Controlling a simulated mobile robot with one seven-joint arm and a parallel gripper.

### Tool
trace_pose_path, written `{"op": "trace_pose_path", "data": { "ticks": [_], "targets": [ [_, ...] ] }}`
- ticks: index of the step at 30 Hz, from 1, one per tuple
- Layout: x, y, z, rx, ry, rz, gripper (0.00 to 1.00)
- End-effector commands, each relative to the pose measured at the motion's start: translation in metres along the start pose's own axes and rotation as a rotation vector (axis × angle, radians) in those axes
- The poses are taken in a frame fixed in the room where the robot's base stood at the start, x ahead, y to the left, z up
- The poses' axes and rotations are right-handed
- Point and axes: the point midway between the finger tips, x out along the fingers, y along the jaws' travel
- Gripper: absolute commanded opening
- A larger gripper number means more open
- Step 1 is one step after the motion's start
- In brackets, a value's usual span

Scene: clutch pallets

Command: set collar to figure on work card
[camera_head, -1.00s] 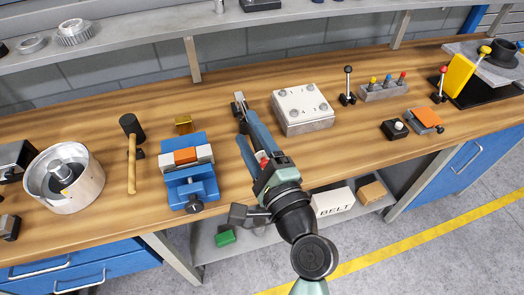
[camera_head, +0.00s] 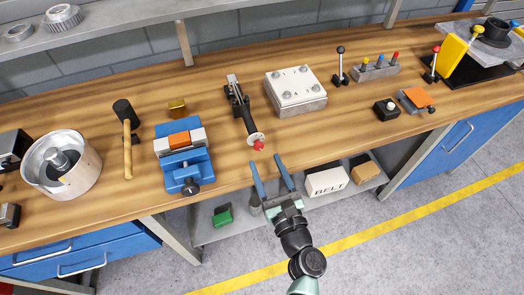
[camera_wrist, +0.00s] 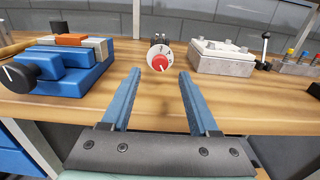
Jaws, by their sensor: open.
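The collar (camera_head: 256,137) is a pale numbered ring with a red knob at the front end of a dark device (camera_head: 241,102) on the bench. In the wrist view the collar (camera_wrist: 153,50) faces me, with figures such as 3, 4 and 5 around the red centre. My gripper (camera_head: 267,160) is open and empty, in front of the collar near the bench's front edge. In the wrist view its blue fingers (camera_wrist: 160,74) stand apart, with the collar seen beyond and between their tips. I cannot make out a work card.
A blue vise (camera_head: 186,170) with an orange block stands left of the device. A pale bolted plate block (camera_head: 296,90) stands to its right. A hammer (camera_head: 127,145) and metal pot (camera_head: 88,178) are farther left. Bare wood lies around the collar.

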Motion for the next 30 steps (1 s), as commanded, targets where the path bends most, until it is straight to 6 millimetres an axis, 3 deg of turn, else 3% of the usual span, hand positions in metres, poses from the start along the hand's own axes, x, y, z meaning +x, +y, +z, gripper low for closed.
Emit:
{"op": "trace_pose_path", "data": {
  "ticks": [3, 8, 19, 30],
  "targets": [
    [0.020, 0.000, 0.001, 0.001, -0.001, 0.000, 0.61],
    [0.035, 0.000, 0.000, -0.001, 0.000, 0.000, 0.61],
    [0.040, 0.000, 0.000, -0.001, 0.001, 0.000, 0.61],
    [0.040, 0.000, 0.000, -0.001, 0.000, 0.000, 0.00]
  ]
}}
